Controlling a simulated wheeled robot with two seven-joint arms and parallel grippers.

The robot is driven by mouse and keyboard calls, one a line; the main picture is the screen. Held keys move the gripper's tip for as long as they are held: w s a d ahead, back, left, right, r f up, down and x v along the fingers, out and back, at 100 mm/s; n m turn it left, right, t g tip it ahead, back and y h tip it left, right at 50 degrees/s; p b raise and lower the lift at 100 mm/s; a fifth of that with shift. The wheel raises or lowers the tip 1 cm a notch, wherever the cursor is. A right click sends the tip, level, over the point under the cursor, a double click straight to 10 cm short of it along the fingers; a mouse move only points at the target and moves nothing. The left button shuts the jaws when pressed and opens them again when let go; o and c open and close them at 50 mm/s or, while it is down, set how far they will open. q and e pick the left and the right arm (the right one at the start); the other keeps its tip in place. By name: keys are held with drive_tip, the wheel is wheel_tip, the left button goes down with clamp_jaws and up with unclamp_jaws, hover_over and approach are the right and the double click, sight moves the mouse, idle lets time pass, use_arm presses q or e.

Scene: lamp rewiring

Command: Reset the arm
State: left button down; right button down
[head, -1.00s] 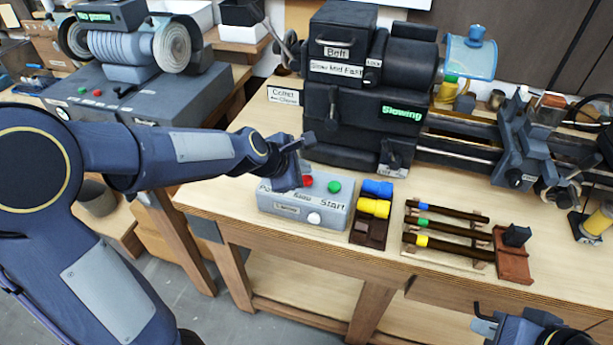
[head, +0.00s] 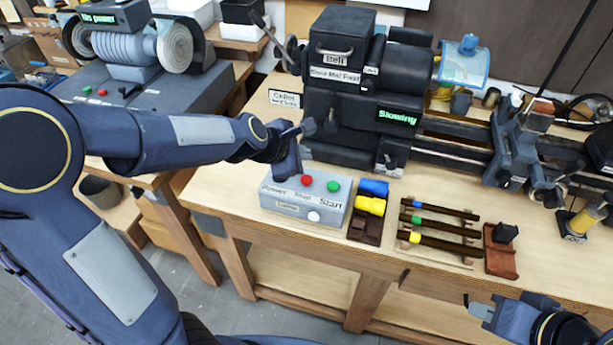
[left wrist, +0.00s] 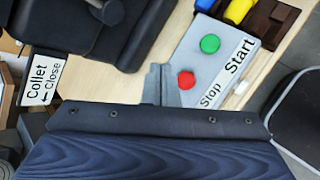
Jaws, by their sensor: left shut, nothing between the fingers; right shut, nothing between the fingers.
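My left gripper (head: 296,150) is shut and empty. In the head view it hangs over the back left of the grey control box (head: 290,205), close to the red stop button (head: 307,180). In the left wrist view the gripper tip (left wrist: 160,85) shows just left of the red button (left wrist: 187,80), with the green start button (left wrist: 210,43) beyond it. I cannot tell whether the tip touches the box. My right gripper (head: 480,310) is shut and empty at the bottom right of the head view, in front of the bench edge.
The lathe (head: 360,95) stands behind the box, its display reading "Slowing". A "Collet Close" sign (head: 285,98) stands at its left. Blue and yellow pieces (head: 370,200), a rack of dark rods (head: 440,230) and a red-brown block (head: 502,250) lie right of the box. A grinder (head: 130,50) is at the left.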

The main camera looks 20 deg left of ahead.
idle(0.4)
use_arm(q)
drive_tip(key=s+a+r+m+g, duration=0.1)
drive_tip(key=s+a+m, duration=0.1)
drive_tip(key=s+m, duration=0.8)
drive_tip(key=s+a+m+g, duration=0.1)
drive_tip(key=s+a+m, duration=0.2)
drive_tip(key=s+m, duration=0.7)
drive_tip(key=s, duration=0.7)
drive_tip(key=shift+r+g, duration=0.3)
drive_tip(key=shift+r, duration=0.1)
drive_tip(key=shift+a, duration=0.1)
